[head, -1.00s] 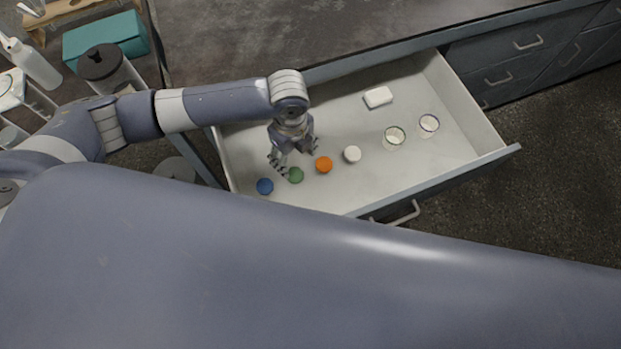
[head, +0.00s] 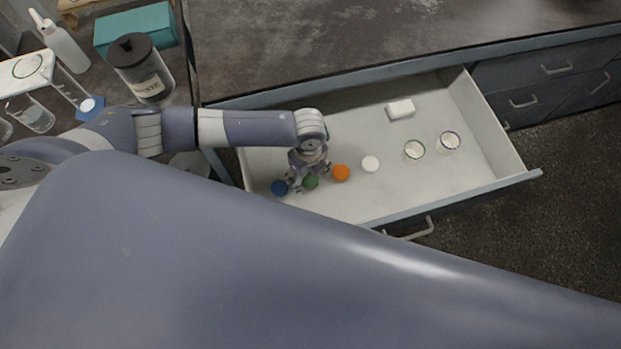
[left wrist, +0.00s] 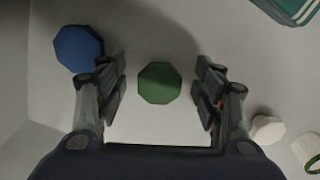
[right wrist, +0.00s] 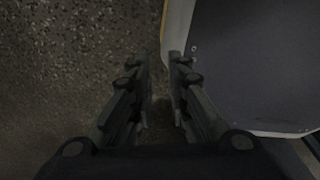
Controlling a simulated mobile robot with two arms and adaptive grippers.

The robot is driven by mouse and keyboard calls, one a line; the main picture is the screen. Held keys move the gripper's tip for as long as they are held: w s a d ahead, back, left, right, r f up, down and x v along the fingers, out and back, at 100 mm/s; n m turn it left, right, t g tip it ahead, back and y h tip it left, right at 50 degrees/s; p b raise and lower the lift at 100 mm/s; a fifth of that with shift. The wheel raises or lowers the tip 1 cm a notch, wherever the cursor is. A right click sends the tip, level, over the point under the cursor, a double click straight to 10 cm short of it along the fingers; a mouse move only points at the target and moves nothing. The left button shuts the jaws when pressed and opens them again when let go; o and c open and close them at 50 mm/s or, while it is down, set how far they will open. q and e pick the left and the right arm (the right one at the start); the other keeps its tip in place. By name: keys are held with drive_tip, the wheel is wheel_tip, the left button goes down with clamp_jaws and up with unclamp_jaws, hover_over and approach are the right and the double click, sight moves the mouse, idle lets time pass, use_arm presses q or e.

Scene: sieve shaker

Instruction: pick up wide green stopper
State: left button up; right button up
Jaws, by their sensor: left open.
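The wide green stopper (head: 311,181) lies on the floor of the open drawer, between a blue stopper (head: 279,187) and an orange stopper (head: 341,173). My left gripper (head: 308,180) is open just above the green stopper. In the left wrist view the green stopper (left wrist: 160,83) shows centred between the two open fingers (left wrist: 160,90), with a gap on each side. The blue stopper (left wrist: 79,48) is just outside the left finger there. My right gripper (right wrist: 163,75) is away from the drawer, over the speckled floor, with nothing seen between its fingers.
The drawer (head: 505,150) also holds a white stopper (head: 370,164), two round glass pieces (head: 414,150) and a white block (head: 400,109). The counter (head: 300,40) runs behind it. A waste jar (head: 145,75) and a teal box (head: 135,30) stand at the left.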

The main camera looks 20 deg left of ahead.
use_arm(q)
drive_tip(key=c, duration=1)
use_arm(e)
drive_tip(key=shift+a, duration=0.85)
use_arm(q)
drive_tip(key=shift+r, duration=0.15)
